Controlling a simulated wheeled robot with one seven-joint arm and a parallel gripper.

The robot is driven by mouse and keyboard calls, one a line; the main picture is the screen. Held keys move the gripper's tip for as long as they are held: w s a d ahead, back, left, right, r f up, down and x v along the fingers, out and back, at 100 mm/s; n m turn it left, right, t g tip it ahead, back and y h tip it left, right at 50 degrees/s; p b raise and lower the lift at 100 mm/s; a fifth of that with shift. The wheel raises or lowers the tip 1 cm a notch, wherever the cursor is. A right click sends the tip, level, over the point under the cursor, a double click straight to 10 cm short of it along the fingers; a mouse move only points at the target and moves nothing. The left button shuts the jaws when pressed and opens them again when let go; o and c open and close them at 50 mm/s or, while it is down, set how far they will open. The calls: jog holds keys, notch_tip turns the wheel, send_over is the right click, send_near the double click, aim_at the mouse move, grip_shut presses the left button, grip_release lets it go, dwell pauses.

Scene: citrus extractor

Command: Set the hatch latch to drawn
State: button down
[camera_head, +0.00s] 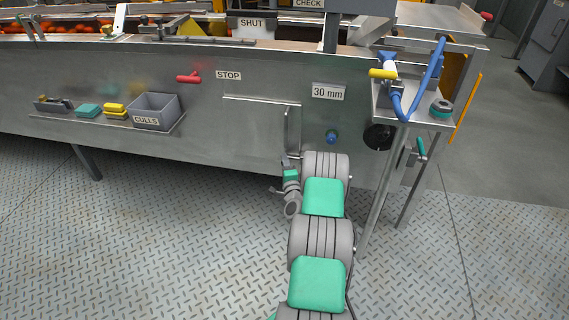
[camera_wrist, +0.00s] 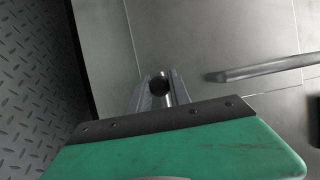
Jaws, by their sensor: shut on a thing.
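The hatch (camera_head: 255,125) is a flat steel panel in the front wall of the machine. A vertical grey bar handle (camera_head: 291,130) stands on its right side; the bar also shows in the wrist view (camera_wrist: 260,69), to the right of my fingers. In the wrist view a small dark round knob (camera_wrist: 160,86), apparently the hatch latch, sits between the fingertips of my gripper (camera_wrist: 161,82). The gripper is shut on it. In the head view my gripper (camera_head: 288,162) is at the hatch's lower right, small and partly hidden, and the knob cannot be made out.
A blue knob (camera_head: 332,137) is right of the hatch, under the 30 mm label (camera_head: 328,92). A CULLS bin (camera_head: 156,112) stands on a shelf to the left. A side stand (camera_head: 432,118) with a blue hose is at right. The floor at left is clear.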

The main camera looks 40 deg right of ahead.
jog(key=shift+w+a+r, duration=0.1)
jog(key=shift+w+a, duration=0.2)
jog(key=shift+w, duration=0.05)
jog(key=shift+w+a+p, duration=0.3)
jog(key=shift+w+a, duration=0.6)
jog(key=shift+w, duration=0.15)
jog(key=c, duration=1.2)
grip_release()
jog(key=shift+s+d, duration=0.2)
jog(key=shift+d, duration=0.1)
jog(key=shift+s, duration=0.1)
jog(key=v, duration=0.7)
jog(key=shift+s+a, duration=0.2)
jog(key=shift+s, duration=0.1)
